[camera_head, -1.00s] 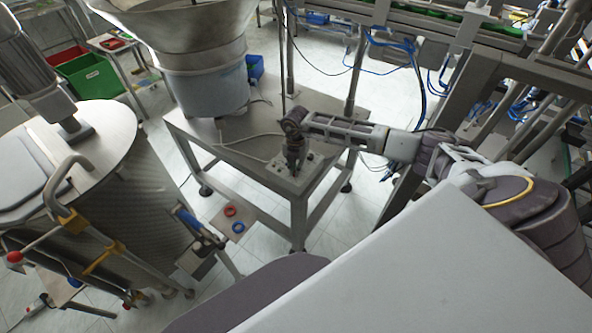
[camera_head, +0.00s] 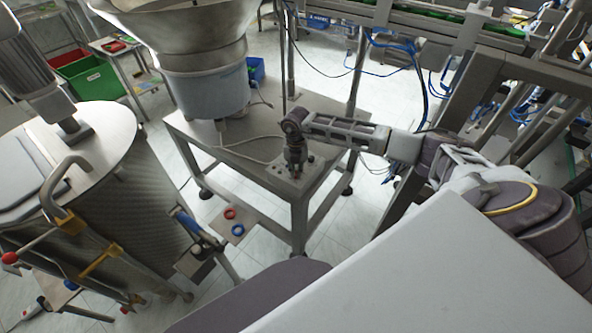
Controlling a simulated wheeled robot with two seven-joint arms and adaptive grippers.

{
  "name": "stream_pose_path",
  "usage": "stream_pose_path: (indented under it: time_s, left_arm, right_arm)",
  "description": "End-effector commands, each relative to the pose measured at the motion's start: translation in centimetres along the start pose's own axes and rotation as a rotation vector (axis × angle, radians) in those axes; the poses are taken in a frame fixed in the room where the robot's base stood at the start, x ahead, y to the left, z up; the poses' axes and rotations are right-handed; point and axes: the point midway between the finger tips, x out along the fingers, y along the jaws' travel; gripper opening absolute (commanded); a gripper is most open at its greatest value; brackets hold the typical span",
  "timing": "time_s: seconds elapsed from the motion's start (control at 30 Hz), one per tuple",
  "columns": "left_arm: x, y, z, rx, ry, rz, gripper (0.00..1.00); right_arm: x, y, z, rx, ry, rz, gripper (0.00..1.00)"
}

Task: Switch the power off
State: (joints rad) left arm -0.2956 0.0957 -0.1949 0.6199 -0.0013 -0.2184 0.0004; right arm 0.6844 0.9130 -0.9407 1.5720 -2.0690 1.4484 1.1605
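A small control box (camera_head: 279,169) with small knobs or switches sits on the near right corner of the metal feeder table (camera_head: 240,150). My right gripper (camera_head: 295,174) reaches in from the right and points down at this box. Its fingertips are at or just above the box's top; I cannot tell whether they touch it. The fingers look close together, but they are too small to tell whether they are shut. The gripper hides part of the box, including any switch under it. My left gripper is out of view.
The large feeder bowl (camera_head: 185,40) stands on the table behind the box. A steel tank (camera_head: 110,190) stands at the left. A conveyor (camera_head: 450,30) runs along the back right. Red and blue rings (camera_head: 231,213) lie on a small plate below the table. A cable (camera_head: 230,152) crosses the tabletop.

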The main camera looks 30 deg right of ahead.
Motion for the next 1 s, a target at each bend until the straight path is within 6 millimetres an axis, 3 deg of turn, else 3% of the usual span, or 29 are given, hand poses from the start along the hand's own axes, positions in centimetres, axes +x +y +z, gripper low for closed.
stream_pose_path:
  time_s: [0.17,0.37,0.63,1.0]
  left_arm:
    - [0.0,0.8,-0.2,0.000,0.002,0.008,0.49]
    - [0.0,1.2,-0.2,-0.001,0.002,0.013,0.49]
    - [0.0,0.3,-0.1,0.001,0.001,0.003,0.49]
    - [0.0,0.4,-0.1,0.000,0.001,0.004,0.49]
  right_arm:
    - [-0.1,0.0,0.1,0.001,-0.002,0.001,0.30]
    - [0.0,0.0,0.0,0.001,-0.001,0.001,0.30]
    - [-0.5,0.0,0.0,0.001,0.000,0.001,0.30]
    - [-4.7,0.0,0.1,0.001,-0.002,0.002,0.30]
